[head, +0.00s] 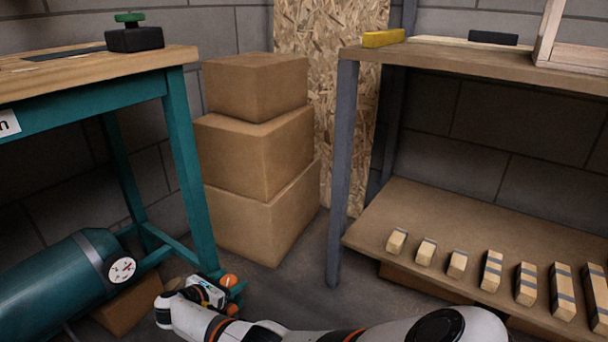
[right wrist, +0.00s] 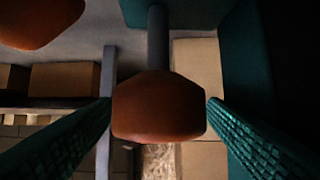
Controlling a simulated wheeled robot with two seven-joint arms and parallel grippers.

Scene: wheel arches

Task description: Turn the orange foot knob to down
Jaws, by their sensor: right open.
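Two orange knobs show low by the teal bench leg in the head view, an upper one (head: 229,281) and a lower one (head: 232,310). In the right wrist view, one orange knob (right wrist: 158,106) on a grey stem sits between the tips of my open right gripper (right wrist: 159,112), with very little room on each side; I cannot tell whether they touch. A second orange knob (right wrist: 40,22) is outside the fingers at the upper left. In the head view my right gripper (head: 232,292) is down at the leg's foot, partly hidden. My left gripper is out of view.
The teal bench (head: 180,130) stands at the left, with a teal tank (head: 55,285) under it. Stacked cardboard boxes (head: 255,220) stand behind. A shelved wooden bench (head: 400,215) holding several small wooden blocks is at the right. Bare floor lies between the benches.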

